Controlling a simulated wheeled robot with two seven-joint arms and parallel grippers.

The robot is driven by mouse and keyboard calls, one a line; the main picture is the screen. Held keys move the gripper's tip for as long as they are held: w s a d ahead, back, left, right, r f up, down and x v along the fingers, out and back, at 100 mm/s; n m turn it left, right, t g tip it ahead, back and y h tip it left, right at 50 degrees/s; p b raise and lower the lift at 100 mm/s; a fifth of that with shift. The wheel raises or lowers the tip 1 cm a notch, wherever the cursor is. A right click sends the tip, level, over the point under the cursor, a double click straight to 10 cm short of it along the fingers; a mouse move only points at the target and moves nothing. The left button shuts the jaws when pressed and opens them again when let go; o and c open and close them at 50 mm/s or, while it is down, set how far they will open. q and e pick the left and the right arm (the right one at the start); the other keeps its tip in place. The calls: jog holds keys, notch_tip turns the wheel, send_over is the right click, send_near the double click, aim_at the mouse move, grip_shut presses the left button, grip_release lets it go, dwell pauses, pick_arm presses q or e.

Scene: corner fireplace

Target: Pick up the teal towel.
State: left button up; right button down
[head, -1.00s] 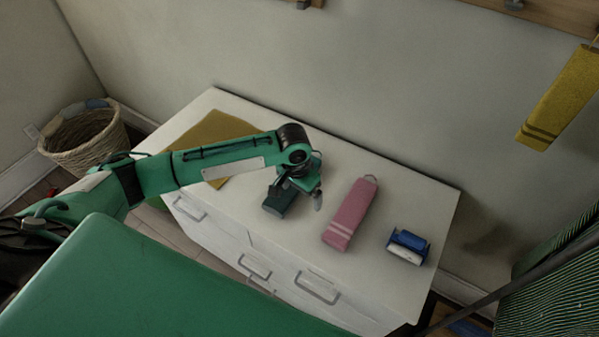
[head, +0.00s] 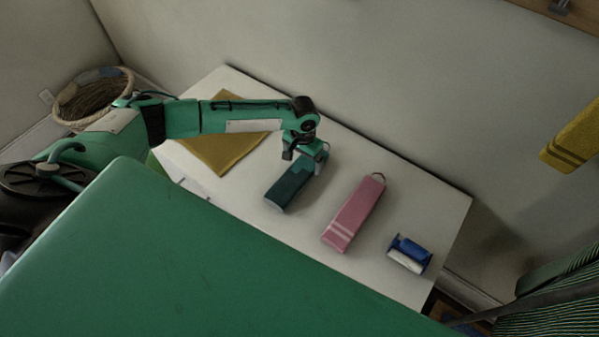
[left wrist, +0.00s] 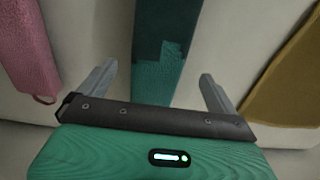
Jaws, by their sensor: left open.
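The teal towel (head: 288,188) is a dark folded strip lying on the white cabinet top, between a mustard cloth and a pink towel. My left gripper (head: 304,160) is over its far end, and part of that end is hidden under the gripper. In the left wrist view, the teal towel (left wrist: 160,45) runs between the two spread fingers of my left gripper (left wrist: 158,85), with a gap on each side. The gripper is open and empty. My right gripper is not in view.
On the white cabinet top (head: 300,240), the pink towel (head: 355,213) lies right of the teal one, and a blue-and-white item (head: 410,254) farther right. The mustard cloth (head: 225,150) lies left, under my arm. A yellow towel (head: 575,138) hangs at right. A wicker basket (head: 92,97) stands left.

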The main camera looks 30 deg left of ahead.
aim_at(303, 168)
pick_arm(q)
jog(key=shift+s+f+p, duration=0.15)
jog(key=shift+f+p, duration=0.4)
notch_tip(303, 168, down, 3)
jog(key=shift+d+f+p, duration=0.1)
jog(key=shift+f+p, duration=0.05)
jog(key=shift+p, duration=0.4)
jog(key=shift+f, duration=0.4)
jog(key=c, duration=1.2)
jog(key=shift+o, duration=0.2)
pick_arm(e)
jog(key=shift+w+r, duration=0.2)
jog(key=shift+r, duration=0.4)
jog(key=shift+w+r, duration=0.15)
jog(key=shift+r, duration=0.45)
pick_arm(q)
jog(key=shift+r, duration=0.1)
